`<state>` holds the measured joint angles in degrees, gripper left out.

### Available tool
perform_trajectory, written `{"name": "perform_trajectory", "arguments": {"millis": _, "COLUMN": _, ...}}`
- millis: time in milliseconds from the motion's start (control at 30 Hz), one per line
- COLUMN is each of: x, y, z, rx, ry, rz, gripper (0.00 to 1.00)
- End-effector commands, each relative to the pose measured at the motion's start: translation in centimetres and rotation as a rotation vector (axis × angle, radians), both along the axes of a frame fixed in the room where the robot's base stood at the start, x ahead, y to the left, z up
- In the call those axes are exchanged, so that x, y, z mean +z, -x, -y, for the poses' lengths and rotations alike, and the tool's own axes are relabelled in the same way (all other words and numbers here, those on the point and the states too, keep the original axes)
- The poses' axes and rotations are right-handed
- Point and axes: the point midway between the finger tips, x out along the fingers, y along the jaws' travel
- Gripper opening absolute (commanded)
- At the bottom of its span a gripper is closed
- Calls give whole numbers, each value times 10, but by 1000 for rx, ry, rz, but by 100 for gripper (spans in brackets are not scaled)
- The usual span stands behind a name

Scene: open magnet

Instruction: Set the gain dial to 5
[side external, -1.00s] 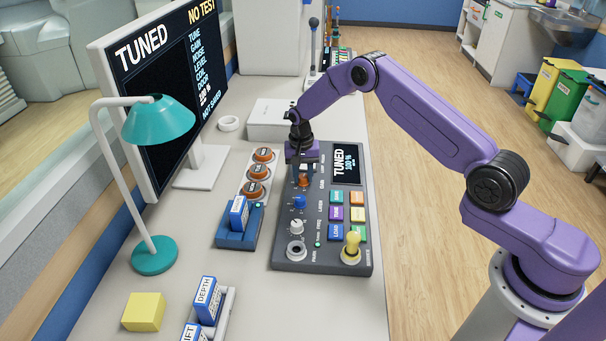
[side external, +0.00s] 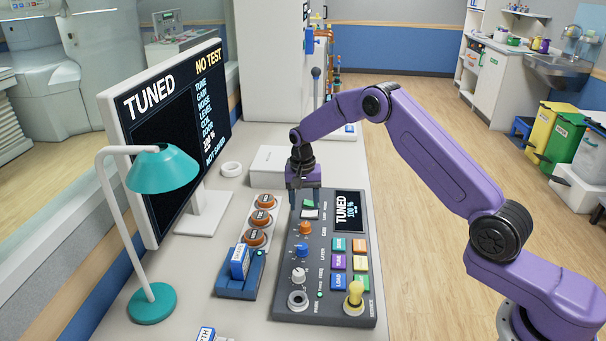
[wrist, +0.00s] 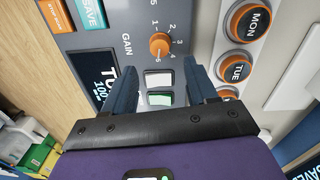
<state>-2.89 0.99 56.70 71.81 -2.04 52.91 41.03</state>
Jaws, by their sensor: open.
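The gain dial (wrist: 160,44) is an orange knob on the dark grey console, with the numbers 1 to 5 around it and the word GAIN beside it. It also shows in the side external view (side external: 305,228). In the side external view my gripper (side external: 305,207) is above the console's far end, just beyond the dial, over a white and a green switch.
A blue knob (side external: 301,251) and a white knob (side external: 299,275) line the console below the dial. Orange day-labelled knobs (side external: 260,219) stand left. The monitor (side external: 165,140) reads TUNED.

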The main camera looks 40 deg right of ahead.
Motion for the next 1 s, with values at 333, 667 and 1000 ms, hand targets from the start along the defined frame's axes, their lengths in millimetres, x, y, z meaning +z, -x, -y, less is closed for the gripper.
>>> {"name": "perform_trajectory", "arguments": {"millis": 333, "x": 70, "y": -2, "z": -2, "rx": -1, "ry": 0, "rz": 1, "gripper": 57}}
{"name": "perform_trajectory", "arguments": {"millis": 667, "x": 97, "y": -2, "z": -3, "rx": -1, "ry": -1, "rz": -1, "gripper": 57}}
{"name": "perform_trajectory", "arguments": {"millis": 1000, "x": 98, "y": -1, "z": -4, "rx": 5, "ry": -1, "rz": -1, "gripper": 57}}
